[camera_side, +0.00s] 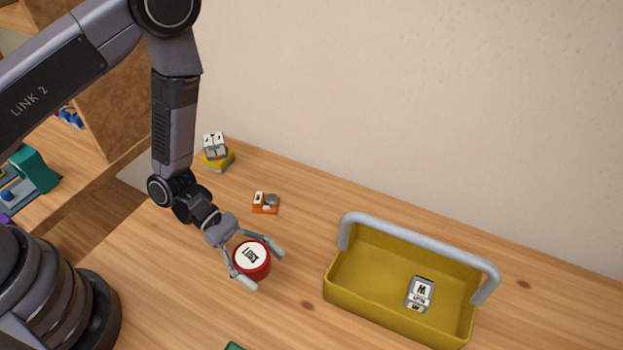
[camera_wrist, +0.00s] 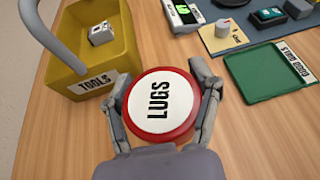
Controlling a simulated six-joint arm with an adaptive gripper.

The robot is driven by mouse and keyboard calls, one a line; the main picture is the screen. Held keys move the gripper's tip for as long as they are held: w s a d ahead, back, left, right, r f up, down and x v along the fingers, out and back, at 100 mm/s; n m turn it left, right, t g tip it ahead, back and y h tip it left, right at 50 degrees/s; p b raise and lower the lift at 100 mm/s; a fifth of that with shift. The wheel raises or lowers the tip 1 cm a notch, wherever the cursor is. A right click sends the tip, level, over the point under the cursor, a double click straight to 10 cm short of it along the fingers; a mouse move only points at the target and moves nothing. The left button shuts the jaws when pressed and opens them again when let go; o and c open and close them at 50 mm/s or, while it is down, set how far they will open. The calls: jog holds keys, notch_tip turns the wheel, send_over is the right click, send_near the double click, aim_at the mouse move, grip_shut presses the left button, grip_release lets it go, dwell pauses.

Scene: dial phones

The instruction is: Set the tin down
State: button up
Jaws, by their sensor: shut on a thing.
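The tin (camera_side: 252,259) is round and red with a white top. In the wrist view the tin (camera_wrist: 158,106) shows the word LUGS on its top. My gripper (camera_side: 263,266) is shut on the tin, with one finger on each side. In the wrist view my gripper (camera_wrist: 162,105) has its fingers along the tin's left and right sides. The tin looks about level, low over the wooden table (camera_side: 190,290). I cannot tell whether its base touches the wood.
A yellow handled box (camera_side: 365,300), labelled TOOLS in the wrist view, holds a grey-white block (camera_side: 420,293). An orange block (camera_side: 265,203) and a stacked grey and yellow pair (camera_side: 216,153) stand behind. A green tray (camera_wrist: 270,98) labelled GOOD BULBS lies right in the wrist view.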

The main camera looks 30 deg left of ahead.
aim_at(276, 308)
jog(key=shift+s+d+f+m+g, duration=0.25)
jog(key=shift+s+d+g, duration=0.1)
jog(key=shift+d, duration=0.25)
jog(key=shift+s+d+f+m+g, duration=0.2)
jog(key=shift+s+d+m+g, duration=0.1)
jog(key=shift+d, duration=0.25)
notch_tip(276, 308, down, 3)
jog(key=shift+d+r, duration=0.1)
jog(key=shift+f, duration=2.25)
jog(key=shift+f, duration=0.15)
jog(key=o, duration=1.2)
jog(key=shift+o, duration=0.2)
